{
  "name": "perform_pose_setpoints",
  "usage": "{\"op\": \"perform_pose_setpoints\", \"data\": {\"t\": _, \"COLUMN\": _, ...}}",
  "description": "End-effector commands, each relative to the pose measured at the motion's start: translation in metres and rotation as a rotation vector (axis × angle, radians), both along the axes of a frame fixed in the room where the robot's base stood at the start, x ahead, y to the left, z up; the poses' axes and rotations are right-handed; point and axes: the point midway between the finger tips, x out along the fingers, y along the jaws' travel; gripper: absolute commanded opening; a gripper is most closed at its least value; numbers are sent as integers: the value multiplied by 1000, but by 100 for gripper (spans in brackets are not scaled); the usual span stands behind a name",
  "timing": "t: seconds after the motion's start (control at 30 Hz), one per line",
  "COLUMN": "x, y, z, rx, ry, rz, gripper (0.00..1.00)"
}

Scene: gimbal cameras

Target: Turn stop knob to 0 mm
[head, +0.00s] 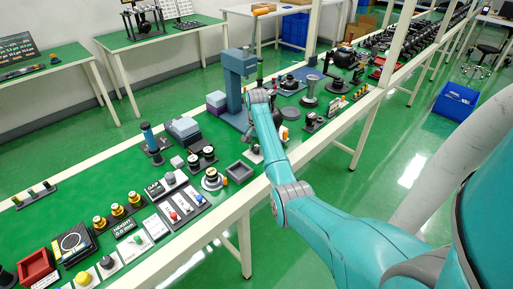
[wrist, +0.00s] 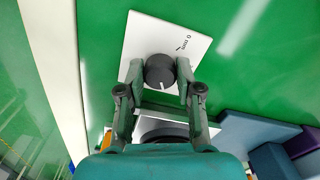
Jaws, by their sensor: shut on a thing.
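The stop knob (wrist: 160,70) is a dark round dial with a white pointer line, on a white plate (wrist: 148,34). A "0 mm" label (wrist: 189,44) and a short tick are printed on the plate, up and right of the knob in the wrist view. The pointer line appears to face down the picture, away from that tick. My gripper (wrist: 160,74) has one green finger on each side of the knob and is shut on it.
A blue-grey column stand (head: 236,85) rises beside my arm on the green bench. A dark square tray (head: 240,171) and several knobs and small fixtures stand nearby. In the wrist view, blue and purple blocks (wrist: 270,158) lie at lower right.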

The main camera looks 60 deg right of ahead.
Motion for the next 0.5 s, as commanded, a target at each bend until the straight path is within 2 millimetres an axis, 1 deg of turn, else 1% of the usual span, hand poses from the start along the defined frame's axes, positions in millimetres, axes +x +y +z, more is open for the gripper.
{"op": "perform_pose_setpoints", "data": {"t": 0.27, "x": 0, "y": 0, "z": -1, "rx": 1, "ry": 0, "rz": 143, "gripper": 0}}
{"op": "perform_pose_setpoints", "data": {"t": 0.5, "x": -1, "y": 0, "z": -1, "rx": 1, "ry": 0, "rz": 358, "gripper": 0}}
